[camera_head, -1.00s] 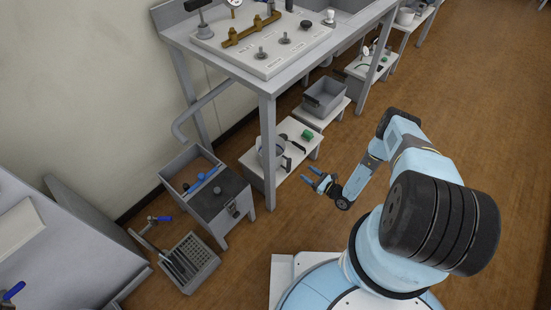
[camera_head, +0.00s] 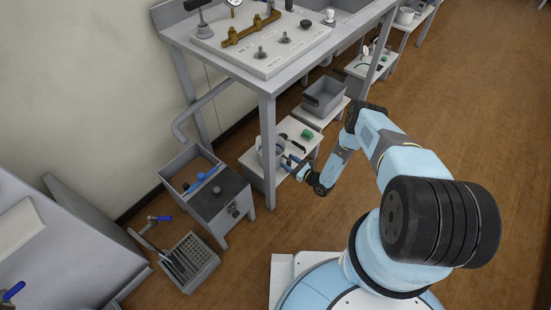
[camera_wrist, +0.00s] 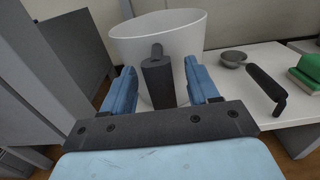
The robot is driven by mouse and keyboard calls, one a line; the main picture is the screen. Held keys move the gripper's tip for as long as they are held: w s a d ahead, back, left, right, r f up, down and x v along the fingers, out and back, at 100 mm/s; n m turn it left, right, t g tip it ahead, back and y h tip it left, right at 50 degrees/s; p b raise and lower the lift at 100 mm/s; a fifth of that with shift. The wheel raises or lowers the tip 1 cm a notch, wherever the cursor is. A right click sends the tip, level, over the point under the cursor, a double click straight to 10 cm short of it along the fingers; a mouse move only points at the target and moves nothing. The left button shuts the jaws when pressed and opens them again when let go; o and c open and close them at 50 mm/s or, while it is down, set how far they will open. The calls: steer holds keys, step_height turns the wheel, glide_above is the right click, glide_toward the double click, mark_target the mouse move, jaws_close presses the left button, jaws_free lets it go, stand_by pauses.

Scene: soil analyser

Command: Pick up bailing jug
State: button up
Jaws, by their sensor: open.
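The bailing jug (camera_wrist: 195,38) is a white-grey, round vessel with a dark upright handle (camera_wrist: 158,80) facing me in the wrist view. It stands on the low white table (camera_head: 299,167) under the bench, and in the head view the jug (camera_head: 262,146) is partly hidden by a bench leg. My gripper (camera_wrist: 162,88) is open, with one blue finger on each side of the dark handle. I cannot tell whether either finger touches it. In the head view my gripper (camera_head: 293,166) is over the table's near edge, beside the jug.
A small grey bowl (camera_wrist: 233,59), a black-handled tool (camera_wrist: 265,84) and a green block (camera_wrist: 308,72) lie right of the jug. The bench leg (camera_head: 268,150) stands close on the left. A grey bin (camera_head: 325,96) sits behind. Floor on the right is clear.

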steer(key=shift+w+a, duration=0.4)
steer(key=shift+a, duration=0.15)
jaws_close()
